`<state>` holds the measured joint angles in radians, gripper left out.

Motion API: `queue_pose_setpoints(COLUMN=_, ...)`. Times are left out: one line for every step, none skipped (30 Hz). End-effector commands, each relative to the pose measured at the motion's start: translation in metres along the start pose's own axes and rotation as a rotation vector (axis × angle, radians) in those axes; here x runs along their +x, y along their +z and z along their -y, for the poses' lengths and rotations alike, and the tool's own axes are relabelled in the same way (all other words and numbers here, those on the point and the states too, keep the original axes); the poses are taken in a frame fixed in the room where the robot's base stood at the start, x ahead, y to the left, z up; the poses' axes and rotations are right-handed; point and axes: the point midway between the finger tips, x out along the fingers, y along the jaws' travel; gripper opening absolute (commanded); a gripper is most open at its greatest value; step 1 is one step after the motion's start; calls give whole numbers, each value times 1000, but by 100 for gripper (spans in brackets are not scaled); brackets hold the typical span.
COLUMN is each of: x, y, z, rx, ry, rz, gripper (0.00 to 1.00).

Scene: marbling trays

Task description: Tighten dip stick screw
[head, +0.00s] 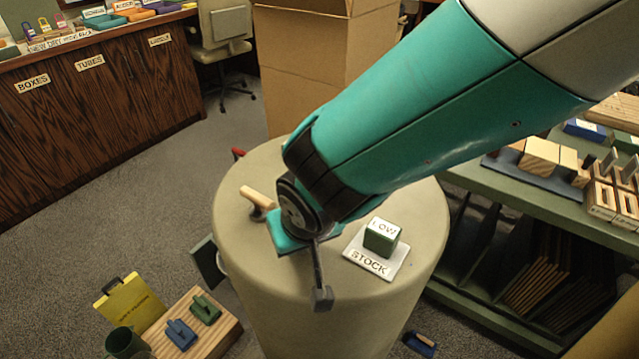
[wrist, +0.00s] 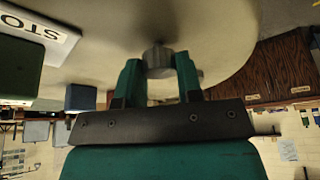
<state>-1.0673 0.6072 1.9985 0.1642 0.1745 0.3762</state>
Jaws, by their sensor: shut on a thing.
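A round grey metal knob, seemingly the dip stick screw (wrist: 158,60), stands on the beige drum top (wrist: 220,35) in the wrist view. My gripper (wrist: 158,78) has its two green fingers shut on either side of the knob. Any stick below the knob is hidden.
A white STOCK plate (head: 362,263) bearing a green LOW block (head: 382,237) lies right of my gripper. A wooden-handled tool (head: 258,199) lies left of it. A cardboard box (head: 318,60) stands behind; a green shelf (head: 480,185) is at right.

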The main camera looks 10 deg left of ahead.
Motion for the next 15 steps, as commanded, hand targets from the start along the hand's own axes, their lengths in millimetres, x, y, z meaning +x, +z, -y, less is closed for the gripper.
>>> queue_pose_setpoints(x=-1, y=-4, z=1, rx=41, ry=17, rz=-10, gripper=10)
queue_pose_setpoints(x=-1, y=-4, z=1, rx=67, ry=27, rz=-10, gripper=10)
queue_pose_setpoints(x=-1, y=-4, z=1, rx=104, ry=42, rz=-10, gripper=10)
queue_pose_setpoints(x=-1, y=-4, z=1, rx=130, ry=53, rz=-10, gripper=10)
queue_pose_setpoints(x=-1, y=-4, z=1, rx=157, ry=64, rz=-10, gripper=10)
queue_pose_setpoints(x=-1, y=-3, z=2, rx=192, ry=78, rz=-9, gripper=10)
queue_pose_setpoints(x=-1, y=-3, z=2, rx=218, ry=89, rz=-9, gripper=10)
queue_pose_setpoints(x=-1, y=-4, z=2, rx=245, ry=100, rz=-10, gripper=10)
queue_pose_setpoints(x=-1, y=-4, z=2, rx=281, ry=114, rz=-10, gripper=10)
queue_pose_setpoints(x=-1, y=-4, z=2, rx=307, ry=125, rz=-10, gripper=10)
queue_pose_setpoints(x=-1, y=-4, z=2, rx=333, ry=135, rz=-11, gripper=10)
queue_pose_setpoints(x=-1, y=-4, z=2, rx=369, ry=150, rz=-9, gripper=10)
queue_pose_setpoints(x=0, y=-4, z=2, rx=395, ry=161, rz=-11, gripper=10)
queue_pose_setpoints(x=0, y=-4, z=2, rx=421, ry=172, rz=-10, gripper=10)
queue_pose_setpoints(x=0, y=-4, z=2, rx=457, ry=186, rz=-9, gripper=10)
